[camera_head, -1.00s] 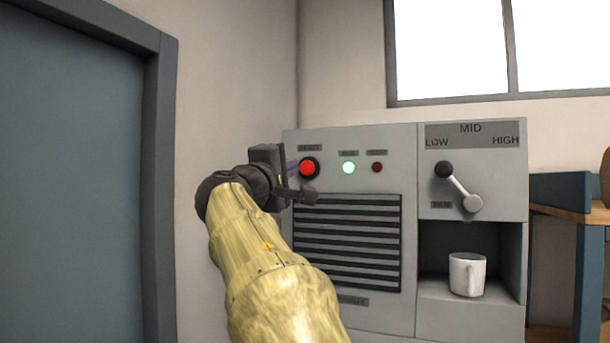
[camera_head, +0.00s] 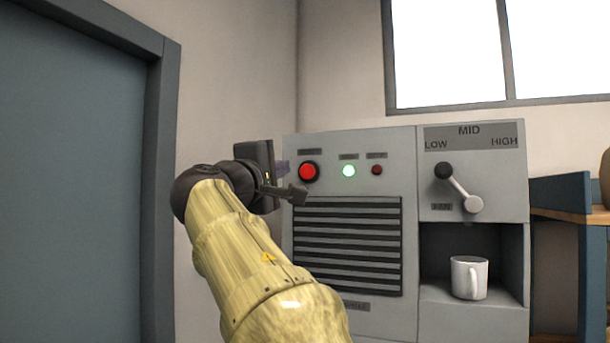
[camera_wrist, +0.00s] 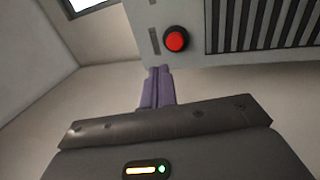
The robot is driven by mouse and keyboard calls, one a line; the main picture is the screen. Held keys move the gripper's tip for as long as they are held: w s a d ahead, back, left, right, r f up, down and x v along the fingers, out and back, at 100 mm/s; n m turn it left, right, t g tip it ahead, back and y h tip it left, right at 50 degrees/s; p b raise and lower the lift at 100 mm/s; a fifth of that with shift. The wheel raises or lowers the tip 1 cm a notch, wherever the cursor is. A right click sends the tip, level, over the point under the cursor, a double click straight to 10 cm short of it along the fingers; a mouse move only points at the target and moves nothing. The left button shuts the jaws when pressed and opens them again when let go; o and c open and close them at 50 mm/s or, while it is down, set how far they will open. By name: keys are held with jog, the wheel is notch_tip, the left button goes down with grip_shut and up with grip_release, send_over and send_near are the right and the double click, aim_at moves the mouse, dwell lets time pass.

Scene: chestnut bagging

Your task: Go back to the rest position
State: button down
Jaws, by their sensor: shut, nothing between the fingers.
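My gripper (camera_head: 284,168) is in front of the left edge of the grey machine (camera_head: 400,136), beside the red button (camera_head: 308,172) and apart from it. The red button also shows in the wrist view (camera_wrist: 176,39), above and to the right of the fingertips.
The machine has a lit green lamp (camera_head: 348,171), a dark red lamp (camera_head: 377,170) and a lever (camera_head: 458,187) pointing to LOW. A white mug (camera_head: 468,277) stands in its recess. A blue-grey door (camera_head: 70,190) is at left and a shelf (camera_head: 560,205) at right.

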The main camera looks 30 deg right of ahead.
jog(key=w+a+f+g+y, duration=0.1)
jog(key=w+f+y, duration=0.15)
jog(key=f, duration=0.95)
jog(key=w+a+f+g+y, duration=0.1)
jog(key=f+y, duration=0.3)
jog(key=f, duration=0.7)
jog(key=w+a+f+g+y, duration=0.1)
jog(key=w+a+f+y, duration=0.15)
jog(key=f, duration=0.95)
jog(key=s+a+f+m+g+y, duration=0.3)
jog(key=s+f, duration=0.8)
jog(key=f, duration=0.3)
jog(key=s+a+f+m+g+y, duration=0.4)
jog(key=s+f, duration=0.7)
jog(key=f, duration=0.4)
jog(key=shift+a+f+m, duration=0.15)
jog(key=shift+f+m, duration=0.1)
jog(key=shift+m, duration=0.05)
